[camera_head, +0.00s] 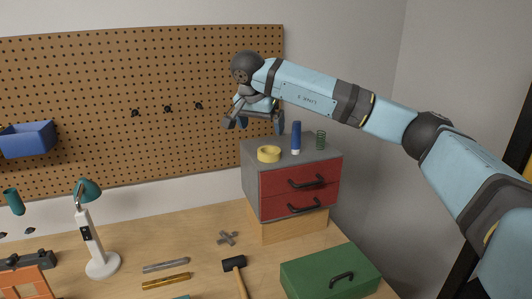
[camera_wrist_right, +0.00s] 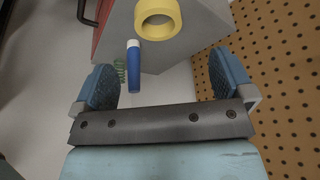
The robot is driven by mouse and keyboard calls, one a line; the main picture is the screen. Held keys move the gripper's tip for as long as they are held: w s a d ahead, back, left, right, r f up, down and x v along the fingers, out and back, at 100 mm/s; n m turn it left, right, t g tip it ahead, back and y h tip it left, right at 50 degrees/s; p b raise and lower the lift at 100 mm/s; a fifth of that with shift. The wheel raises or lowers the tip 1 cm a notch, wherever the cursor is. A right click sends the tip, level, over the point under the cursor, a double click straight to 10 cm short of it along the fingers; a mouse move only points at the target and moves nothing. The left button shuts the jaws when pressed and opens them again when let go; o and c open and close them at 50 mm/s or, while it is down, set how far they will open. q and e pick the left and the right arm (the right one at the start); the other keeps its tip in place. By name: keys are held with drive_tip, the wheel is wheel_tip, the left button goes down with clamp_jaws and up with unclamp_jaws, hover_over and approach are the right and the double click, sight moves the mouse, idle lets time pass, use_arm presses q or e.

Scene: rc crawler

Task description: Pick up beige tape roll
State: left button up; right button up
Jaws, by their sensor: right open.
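The beige tape roll (camera_head: 268,154) looks yellow and lies flat on top of the grey cabinet with red drawers (camera_head: 252,178), near its left edge. In the right wrist view the tape roll (camera_wrist_right: 158,18) shows at the top, beyond the fingertips, with its hole visible. My right gripper (camera_head: 254,122) is above and slightly left of the tape roll, against the pegboard background. Its two blue fingers (camera_wrist_right: 164,85) are spread wide with nothing between them in its grip. My left gripper is not in view.
On the cabinet top, a blue tube (camera_head: 296,138) and a green spring (camera_head: 321,139) stand right of the tape roll. The pegboard (camera_head: 100,100) rises behind. A lamp (camera_head: 98,240), a hammer (camera_head: 235,268) and a green toolbox (camera_head: 315,279) are on the bench below.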

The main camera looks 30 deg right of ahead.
sight(269, 148)
drive_tip(key=x, duration=0.4)
drive_tip(key=shift+w+d+f, duration=0.1)
drive_tip(key=shift+f, duration=0.15)
drive_tip(key=p+x, duration=0.2)
drive_tip(key=x, duration=0.3)
drive_tip(key=shift+d, duration=0.25)
drive_tip(key=c, duration=1)
